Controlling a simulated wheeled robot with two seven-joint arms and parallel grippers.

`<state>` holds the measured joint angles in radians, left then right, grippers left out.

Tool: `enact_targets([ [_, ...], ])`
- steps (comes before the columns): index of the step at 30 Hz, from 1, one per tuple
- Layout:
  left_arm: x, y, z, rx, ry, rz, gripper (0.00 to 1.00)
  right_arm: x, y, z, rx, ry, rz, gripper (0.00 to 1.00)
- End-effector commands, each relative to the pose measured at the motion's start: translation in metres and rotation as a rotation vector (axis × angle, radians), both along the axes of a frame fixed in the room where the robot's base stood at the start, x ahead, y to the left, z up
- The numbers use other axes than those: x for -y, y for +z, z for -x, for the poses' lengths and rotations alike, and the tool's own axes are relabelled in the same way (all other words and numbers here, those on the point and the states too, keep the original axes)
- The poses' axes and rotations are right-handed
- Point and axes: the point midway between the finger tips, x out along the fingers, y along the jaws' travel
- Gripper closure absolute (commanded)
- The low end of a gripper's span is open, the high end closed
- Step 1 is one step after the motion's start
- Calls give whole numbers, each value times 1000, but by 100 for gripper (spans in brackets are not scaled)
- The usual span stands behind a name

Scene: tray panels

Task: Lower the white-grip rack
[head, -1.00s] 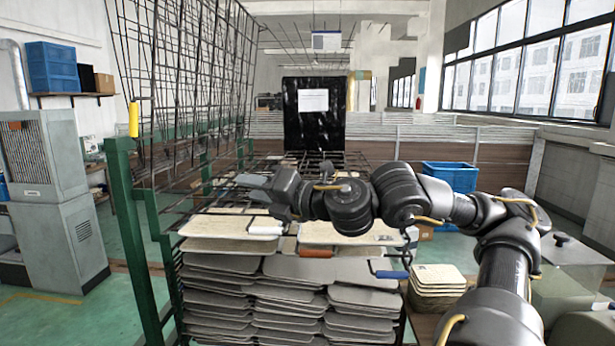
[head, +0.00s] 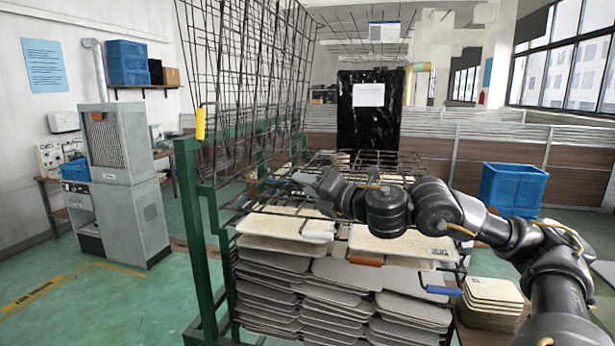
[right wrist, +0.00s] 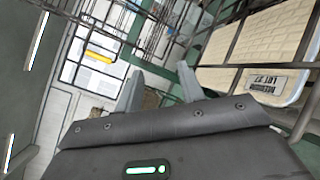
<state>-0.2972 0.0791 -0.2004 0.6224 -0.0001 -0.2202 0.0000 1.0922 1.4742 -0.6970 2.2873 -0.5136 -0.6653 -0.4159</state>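The white grip (head: 318,229) is low, at the front of the stack in the head view. Its wire rack appears to lie down flat over cream-coloured trays (head: 275,228); the rack's wires are partly hidden behind my arm. My right gripper (head: 304,180) is above and slightly behind the white grip, apart from it. In the right wrist view its two fingers (right wrist: 160,88) are spread with nothing between them. My left gripper is not in view.
Upright wire racks with a yellow grip (head: 200,123) stand at the left on a green post (head: 197,230). An orange-brown grip (head: 367,260) and a blue grip (head: 444,290) are low at the front. A blue crate (head: 513,188) is at right.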

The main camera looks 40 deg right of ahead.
Motion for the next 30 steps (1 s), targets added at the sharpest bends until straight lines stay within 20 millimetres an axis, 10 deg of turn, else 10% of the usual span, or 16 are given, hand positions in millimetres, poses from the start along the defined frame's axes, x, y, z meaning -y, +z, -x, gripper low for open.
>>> enact_targets([
  [14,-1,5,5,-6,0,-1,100,-2,-1,-17,0,1,1,61],
  [23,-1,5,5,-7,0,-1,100,-1,0,-17,0,0,1,98],
  [30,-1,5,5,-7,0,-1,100,-2,0,-17,0,1,1,100],
])
